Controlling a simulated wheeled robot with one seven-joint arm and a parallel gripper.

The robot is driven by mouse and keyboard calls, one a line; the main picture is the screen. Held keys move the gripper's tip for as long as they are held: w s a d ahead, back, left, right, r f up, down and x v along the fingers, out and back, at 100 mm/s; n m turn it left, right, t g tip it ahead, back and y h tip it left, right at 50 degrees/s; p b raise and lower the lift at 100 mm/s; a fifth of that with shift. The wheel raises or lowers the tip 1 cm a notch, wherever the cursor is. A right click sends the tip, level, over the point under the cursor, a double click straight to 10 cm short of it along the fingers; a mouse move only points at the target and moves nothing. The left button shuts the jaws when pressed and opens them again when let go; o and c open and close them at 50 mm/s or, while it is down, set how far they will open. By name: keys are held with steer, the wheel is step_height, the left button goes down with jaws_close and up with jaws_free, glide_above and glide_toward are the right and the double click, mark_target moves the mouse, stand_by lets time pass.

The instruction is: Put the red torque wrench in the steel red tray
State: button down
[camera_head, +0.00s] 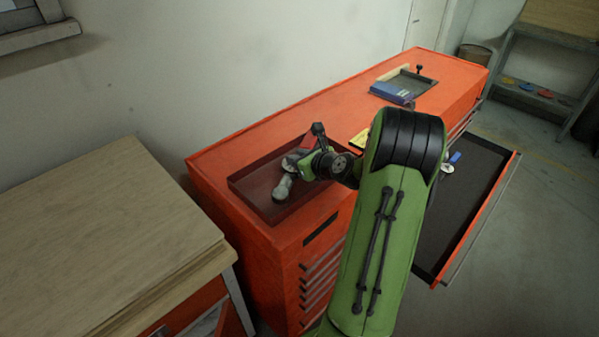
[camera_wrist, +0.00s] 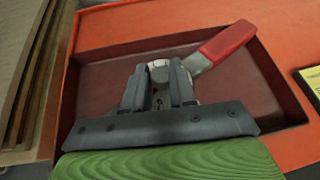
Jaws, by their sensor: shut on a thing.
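The red torque wrench shows its red handle (camera_wrist: 228,41) in the wrist view, pointing up and right, with its metal part between my fingers. My gripper (camera_wrist: 159,72) is shut on the wrench, over the dark red steel tray (camera_wrist: 259,96). The tray (camera_head: 262,206) lies at the near left end of the orange cabinet top in the head view. There my gripper (camera_head: 290,178) is over the tray's inside, and my arm and wrist hide part of the wrench and the tray. I cannot tell whether the wrench touches the tray floor.
A grey tray (camera_head: 418,84) with a blue item stands at the cabinet's far end. A yellow item (camera_head: 360,138) lies right of the red tray. An open drawer (camera_head: 462,205) juts out at the right. A wooden bench (camera_head: 95,225) stands at the left.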

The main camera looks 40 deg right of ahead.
steer(key=shift+w+f+b, duration=0.1)
steer(key=shift+f+b, duration=0.25)
steer(key=shift+f, duration=1.35)
steer(key=shift+a+f, duration=0.1)
steer(key=c, duration=0.9)
jaws_free()
steer(key=shift+f, duration=0.1)
